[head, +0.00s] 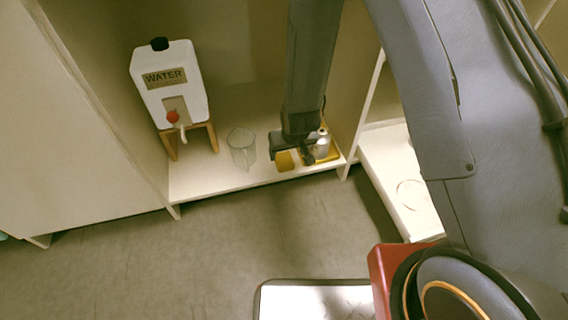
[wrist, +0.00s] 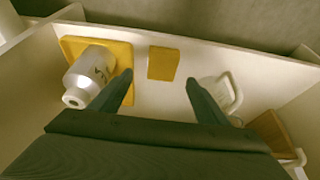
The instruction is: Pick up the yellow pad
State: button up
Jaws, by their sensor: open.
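The yellow pad (head: 284,161) is a small flat rectangle on the white shelf, near its front edge. In the wrist view the yellow pad (wrist: 163,63) shows whole, a little beyond my fingertips and lined up with the gap between them. My gripper (wrist: 159,79) is open and empty, with one finger on each side of that gap. In the head view my gripper (head: 294,153) is low over the shelf, just beside and partly in front of the pad. I cannot tell how high it is above the shelf.
A silver-white bottle (wrist: 88,75) stands on a larger yellow tray (wrist: 70,44) left of the pad in the wrist view. A clear glass mug (head: 241,146) stands on the other side. A water dispenser (head: 170,90) sits on a wooden stand (head: 213,136). Shelf walls enclose the sides.

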aim_at(284, 159)
jog(key=shift+s+b+x, duration=0.2)
jog(key=shift+b+x, duration=1.95)
jog(key=shift+x, duration=1.2)
jog(key=shift+a, duration=0.15)
jog(key=c, duration=1.1)
jog(key=shift+c, duration=0.2)
jog(key=shift+r, duration=0.15)
notch_tip(284, 159, up, 10)
jog(key=p, duration=0.5)
jog(key=shift+p, duration=0.35)
